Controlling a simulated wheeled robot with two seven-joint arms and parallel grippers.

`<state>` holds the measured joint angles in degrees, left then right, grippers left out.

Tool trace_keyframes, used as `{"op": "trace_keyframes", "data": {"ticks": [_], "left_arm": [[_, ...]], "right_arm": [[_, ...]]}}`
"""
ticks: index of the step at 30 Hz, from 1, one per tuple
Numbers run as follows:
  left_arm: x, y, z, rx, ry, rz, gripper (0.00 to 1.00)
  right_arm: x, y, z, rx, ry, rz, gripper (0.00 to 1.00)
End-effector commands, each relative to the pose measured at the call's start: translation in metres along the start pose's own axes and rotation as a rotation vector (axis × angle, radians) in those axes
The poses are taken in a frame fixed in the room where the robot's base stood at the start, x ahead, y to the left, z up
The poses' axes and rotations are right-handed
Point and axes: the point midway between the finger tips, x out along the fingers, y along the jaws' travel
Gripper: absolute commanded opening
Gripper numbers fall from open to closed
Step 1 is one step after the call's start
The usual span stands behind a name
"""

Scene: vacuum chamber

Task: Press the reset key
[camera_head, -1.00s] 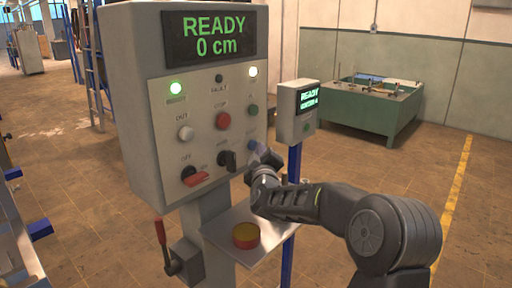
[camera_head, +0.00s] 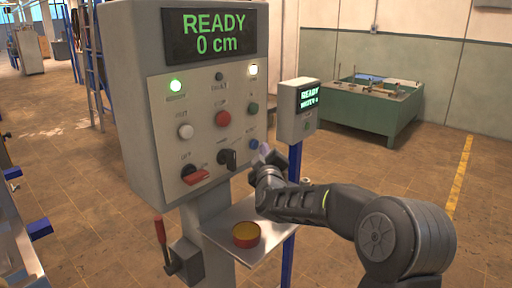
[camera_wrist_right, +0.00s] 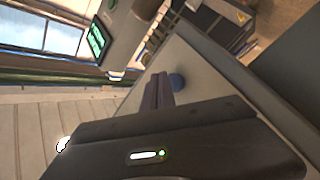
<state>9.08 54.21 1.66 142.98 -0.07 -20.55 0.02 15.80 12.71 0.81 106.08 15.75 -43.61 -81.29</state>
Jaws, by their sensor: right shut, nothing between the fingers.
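The control panel (camera_head: 160,125) stands upright, with a grey plate of lamps, buttons and switches. A small blue button (camera_head: 254,144) sits at the lower right of the plate; its label is too small to read surely, so I cannot confirm it is the reset key. My right gripper (camera_head: 264,153) is shut and empty, just right of the blue button in the head view. In the right wrist view, the shut fingers (camera_wrist_right: 159,91) point toward the blue button (camera_wrist_right: 177,82), close to it; I cannot tell whether they touch. My left gripper is out of view.
The panel display (camera_head: 210,36) reads READY 0 cm. A red button (camera_head: 222,118), a green button (camera_head: 253,108) and a black switch (camera_head: 228,158) are nearby. Below are a shelf (camera_head: 222,236) with a yellow-red round object (camera_head: 246,235) and a red-handled lever (camera_head: 161,232).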

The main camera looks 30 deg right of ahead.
Motion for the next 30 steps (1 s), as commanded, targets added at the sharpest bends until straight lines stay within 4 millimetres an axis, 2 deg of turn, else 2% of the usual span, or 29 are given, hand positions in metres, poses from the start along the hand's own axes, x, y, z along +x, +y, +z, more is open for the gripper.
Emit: {"op": "trace_keyframes", "data": {"ticks": [10,24,30], "left_arm": [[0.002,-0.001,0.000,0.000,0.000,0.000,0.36],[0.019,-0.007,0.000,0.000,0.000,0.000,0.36],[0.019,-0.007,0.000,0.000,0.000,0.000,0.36]], "right_arm": [[-0.003,0.002,0.003,0.000,0.000,0.001,0.00],[-0.032,0.023,0.025,-0.001,-0.001,0.001,0.00],[-0.035,0.025,0.026,0.000,-0.001,-0.001,0.00]]}}
